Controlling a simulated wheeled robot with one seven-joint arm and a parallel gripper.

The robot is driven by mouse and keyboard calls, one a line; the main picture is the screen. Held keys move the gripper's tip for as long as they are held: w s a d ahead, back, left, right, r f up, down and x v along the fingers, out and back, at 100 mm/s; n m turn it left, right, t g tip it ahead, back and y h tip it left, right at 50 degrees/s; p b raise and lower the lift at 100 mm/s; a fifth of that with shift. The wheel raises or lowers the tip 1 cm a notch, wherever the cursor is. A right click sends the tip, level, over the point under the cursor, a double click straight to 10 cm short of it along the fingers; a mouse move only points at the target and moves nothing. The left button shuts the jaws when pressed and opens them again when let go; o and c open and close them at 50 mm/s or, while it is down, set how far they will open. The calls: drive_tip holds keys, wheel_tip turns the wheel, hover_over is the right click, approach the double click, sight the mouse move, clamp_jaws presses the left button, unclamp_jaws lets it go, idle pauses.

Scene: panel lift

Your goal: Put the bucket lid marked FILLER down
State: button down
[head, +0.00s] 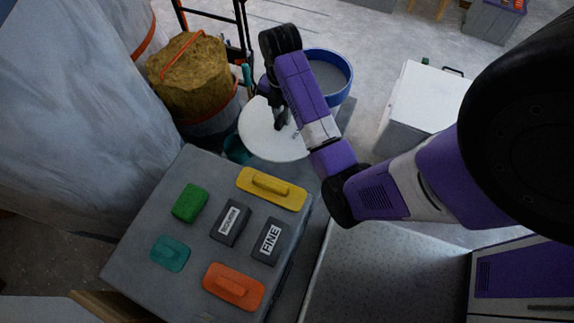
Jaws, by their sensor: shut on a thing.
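The bucket lid (262,139) is a round white disc beyond the far edge of the grey bench. Dark lettering shows at its right side, partly covered by my arm, so I cannot read it in full. My gripper (281,122) is shut on the lid near its upper right part. A blue-rimmed bucket (346,77) with a grey inside stands just behind and right of my wrist. I cannot tell how high the lid is above what lies under it.
The grey bench top (190,225) holds a yellow float (271,188), an orange float (233,287), a green block (190,203), a teal pad (170,253) and two dark labelled blocks. A white box (426,98) stands right. A sack (188,72) stands left of the lid.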

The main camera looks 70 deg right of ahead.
drive_tip(key=shift+s+d+f+n, duration=0.4)
drive_tip(key=shift+s+d, duration=0.1)
drive_tip(key=shift+d, duration=0.05)
wheel_tip(320, 180, down, 28)
drive_tip(key=b, duration=0.8)
drive_tip(key=shift+r+b, duration=0.15)
drive_tip(key=shift+b, duration=0.15)
drive_tip(key=c, duration=1.3)
unclamp_jaws()
wheel_tip(320, 180, up, 12)
drive_tip(key=p, duration=0.4)
